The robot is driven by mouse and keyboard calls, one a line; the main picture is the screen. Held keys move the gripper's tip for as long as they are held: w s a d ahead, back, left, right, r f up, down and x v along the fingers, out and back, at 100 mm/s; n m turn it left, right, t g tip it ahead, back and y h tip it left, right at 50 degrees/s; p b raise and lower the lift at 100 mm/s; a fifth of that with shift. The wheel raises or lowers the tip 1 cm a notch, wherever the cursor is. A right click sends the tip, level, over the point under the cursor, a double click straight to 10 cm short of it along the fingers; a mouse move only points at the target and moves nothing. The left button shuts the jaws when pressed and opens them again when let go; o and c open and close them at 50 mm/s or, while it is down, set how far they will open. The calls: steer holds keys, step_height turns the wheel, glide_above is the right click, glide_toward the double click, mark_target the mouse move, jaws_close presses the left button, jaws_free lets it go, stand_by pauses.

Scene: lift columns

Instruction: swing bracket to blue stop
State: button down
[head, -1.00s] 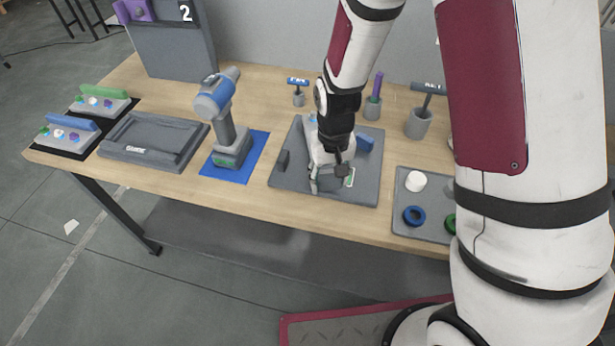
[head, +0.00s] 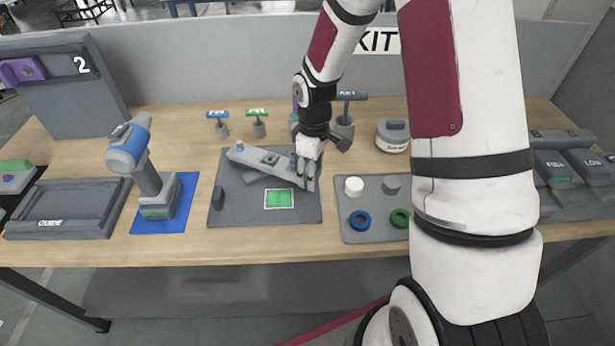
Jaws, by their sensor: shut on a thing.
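The light grey bracket (head: 262,159) lies over the dark grey base plate (head: 240,215). A blue spot marks its far left end, and its other end reaches the plate's right side. My gripper (head: 307,177) is at that right end, shut on the bracket. The blue stop does not show now; the gripper and the bracket's end cover the part of the plate where it stood. I cannot tell whether the bracket touches it. A dark grey block (head: 218,198) stands on the plate's left side, apart from the bracket. A green patch with a pale border (head: 279,198) lies bare in front of the bracket.
A blue drill (head: 135,160) stands on a blue mat left of the plate. A grey tray (head: 350,235) with rings and pegs is close on the right. T-handled tools (head: 258,123) stand behind. The table's front strip is clear.

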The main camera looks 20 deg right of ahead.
steer(key=shift+w+d, duration=0.2)
steer(key=shift+w, duration=0.1)
steer(key=c, duration=0.7)
jaws_free()
step_height(320, 180, up, 12)
steer(key=shift+r, duration=0.1)
stand_by(0.6)
steer(key=s+a+r+m+t+h, duration=0.1)
steer(key=s+a+r+m+t, duration=0.2)
steer(key=s+r, duration=0.95)
steer(key=s+r+m, duration=0.1)
steer(key=s, duration=0.2)
steer(key=s+a+r+m+t, duration=0.1)
steer(key=s+r+m, duration=0.1)
steer(key=s, duration=0.2)
steer(key=s+r+m+t+y, duration=0.1)
steer(key=s+r+m, duration=0.1)
steer(key=s, duration=0.1)
steer(key=shift+s+a+r, duration=0.15)
steer(key=shift+s+a, duration=0.05)
